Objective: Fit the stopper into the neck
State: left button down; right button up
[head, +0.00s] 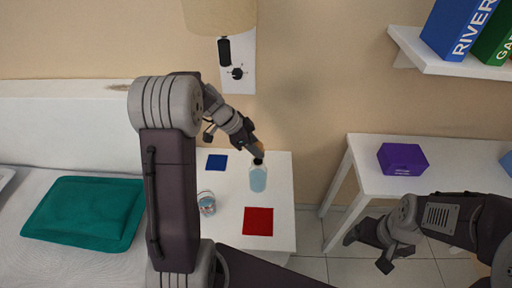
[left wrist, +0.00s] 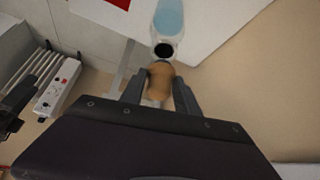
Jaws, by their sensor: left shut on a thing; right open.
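A clear bottle (head: 258,178) with pale blue liquid stands upright on the white bedside table (head: 282,215). Its dark open neck shows in the left wrist view (left wrist: 164,50). My left gripper (head: 256,148) is shut on a brown cork stopper (left wrist: 159,82). The stopper is right beside the bottle's mouth in the left wrist view; I cannot tell whether they touch. In the head view the stopper is mostly hidden by the fingers. My right gripper (head: 366,251) is open and empty, low at the right, away from the bottle.
A blue square (head: 216,162), a red square (head: 258,221) and a small bucket (head: 207,204) are on the bedside table. A wall lamp (head: 222,20) hangs above. A purple box (head: 403,158) sits on the white table at right. A bed with a green pillow (head: 84,212) is at left.

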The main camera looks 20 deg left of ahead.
pick_arm(q)
jog(key=shift+f+b, duration=0.45)
jog(key=shift+f, duration=0.4)
jog(key=shift+r, duration=0.1)
pick_arm(e)
jog(key=shift+f, duration=0.85)
jog(key=shift+f, duration=0.3)
pick_arm(q)
jog(key=shift+b, duration=0.35)
pick_arm(e)
jog(key=shift+f, duration=0.1)
jog(key=shift+f, duration=0.2)
pick_arm(q)
jog(key=shift+b, duration=0.55)
pick_arm(e)
jog(key=shift+f, duration=0.3)
